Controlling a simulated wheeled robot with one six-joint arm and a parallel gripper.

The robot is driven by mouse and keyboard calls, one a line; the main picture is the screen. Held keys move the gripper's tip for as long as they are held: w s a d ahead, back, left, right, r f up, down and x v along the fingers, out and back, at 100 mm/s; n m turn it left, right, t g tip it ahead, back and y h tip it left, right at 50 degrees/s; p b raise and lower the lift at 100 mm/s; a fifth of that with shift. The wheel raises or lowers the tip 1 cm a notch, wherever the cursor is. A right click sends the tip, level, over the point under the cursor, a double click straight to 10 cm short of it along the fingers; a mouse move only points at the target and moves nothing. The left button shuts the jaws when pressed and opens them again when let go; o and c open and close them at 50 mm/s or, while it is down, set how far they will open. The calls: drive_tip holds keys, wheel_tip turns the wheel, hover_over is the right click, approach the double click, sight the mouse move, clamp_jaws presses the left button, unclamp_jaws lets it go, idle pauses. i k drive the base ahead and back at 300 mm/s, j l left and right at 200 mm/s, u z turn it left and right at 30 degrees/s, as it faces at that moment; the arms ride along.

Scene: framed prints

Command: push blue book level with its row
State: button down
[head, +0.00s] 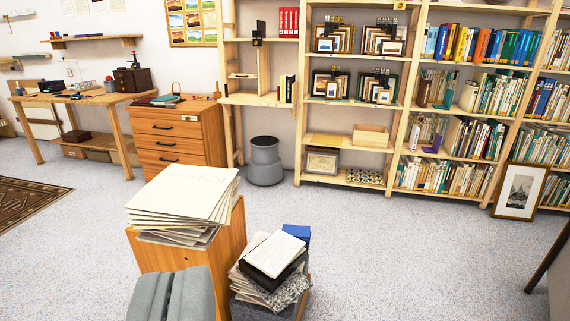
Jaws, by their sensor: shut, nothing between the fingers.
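My gripper (172,288) shows at the bottom left as two grey fingers lying together, empty. It is in front of the wooden cabinet and far from the bookshelf. The tall bookshelf (412,105) stands against the back wall at the right, with several rows of upright books. Blue books (441,42) stand in the top row among yellow, orange and teal ones. More blue spines (541,97) show in the unit at the far right. At this distance I cannot tell which blue book stands out from its row.
A wooden cabinet (240,262) carries stacked pale boards (185,195). Beside it is a pile of papers (272,252) with a blue box (297,234). A grey bin (265,162) and a framed print (520,190) stand near the shelves. Open grey floor (400,260) lies between.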

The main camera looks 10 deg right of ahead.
sight(441, 39)
drive_tip(key=i+l+z, duration=0.25)
drive_tip(key=z, duration=0.15)
drive_tip(key=i+z, duration=0.85)
drive_tip(key=i+j+z, duration=0.1)
drive_tip(key=i+z, duration=0.35)
drive_tip(key=i, duration=0.6)
drive_tip(key=i+l+u, duration=0.15)
drive_tip(key=i, duration=1)
drive_tip(key=i+l+u, duration=0.35)
drive_tip(key=i, duration=0.3)
drive_tip(key=i+l+u, duration=0.3)
drive_tip(key=i+l, duration=0.25)
